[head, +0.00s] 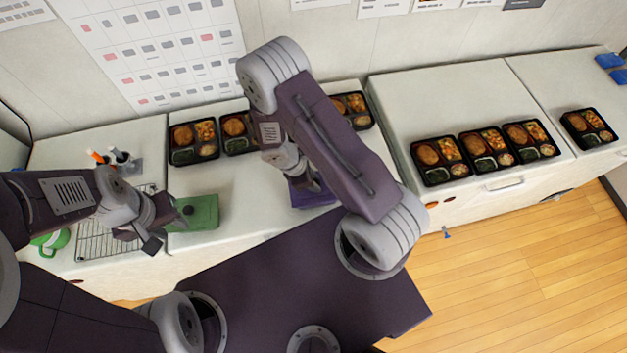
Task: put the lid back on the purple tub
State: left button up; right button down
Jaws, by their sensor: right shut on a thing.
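The purple tub (325,197) stands near the front edge of the white counter at the middle, mostly hidden behind my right arm. My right gripper (308,184) points down at it and is shut on what appears to be its lid. The lid cannot be made out apart from the tub, so I cannot tell whether it touches the rim. My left gripper (165,226) has its fingers apart, holds nothing, and is just left of a green tub (204,213) with a dark knob.
Filled bento trays (435,177) stand along the counters to the right, with more (183,156) behind the tubs. A wire rack (95,244), a green mug (50,242) and a holder with pens (124,164) are at the left. The counter between the two tubs is clear.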

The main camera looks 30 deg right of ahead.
jog(key=c, duration=1)
grip_release()
jog(key=o, duration=0.5)
notch_tip(320, 180, up, 7)
jog(key=p, duration=0.6)
jog(key=shift+c, duration=0.4)
